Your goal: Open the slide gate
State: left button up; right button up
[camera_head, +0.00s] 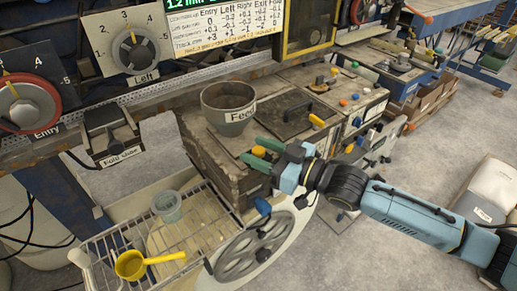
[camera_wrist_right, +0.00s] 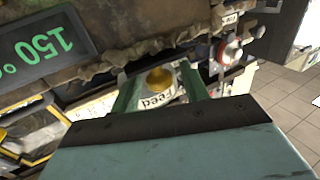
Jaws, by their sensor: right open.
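A grey funnel-shaped hopper (camera_head: 229,103) labelled "Feed" stands on the worn machine box. A yellow knob (camera_head: 259,152), which looks like the slide gate's handle, sits below the hopper's label. My right gripper (camera_head: 257,154) comes in from the right with its green fingers on either side of the knob. In the right wrist view the open fingers (camera_wrist_right: 160,86) flank the round yellow knob (camera_wrist_right: 159,78), with the "Feed" label (camera_wrist_right: 158,99) just beyond it. I cannot tell whether the fingers touch the knob. The gate plate itself is hidden. My left gripper is not in view.
A wire rack (camera_head: 125,235) at lower left holds a yellow ladle (camera_head: 131,264) and a clear cup (camera_head: 167,205). A grey spoked wheel (camera_head: 250,250) is below the gripper. Dials (camera_head: 134,49) and a display (camera_head: 220,20) are behind.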

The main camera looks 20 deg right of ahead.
jog(key=shift+w+a, duration=0.15)
jog(key=shift+a, duration=0.05)
grip_shut()
